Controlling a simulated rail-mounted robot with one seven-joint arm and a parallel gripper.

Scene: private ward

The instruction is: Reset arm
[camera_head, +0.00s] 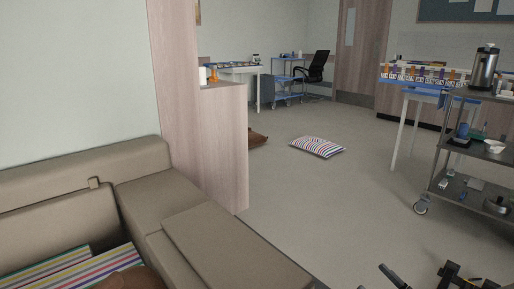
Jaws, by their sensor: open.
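Dark, jointed parts (455,275) show at the bottom right edge, cut off by the frame. A dark rod (395,276) rises just left of them. No object is seen held.
A beige sofa (215,243) with striped cushions (100,268) fills the lower left, beside a wooden partition (224,140). A striped pillow (317,147) and a brown cushion (257,139) lie on the floor. A metal cart (435,188) stands at right. The middle floor is clear.

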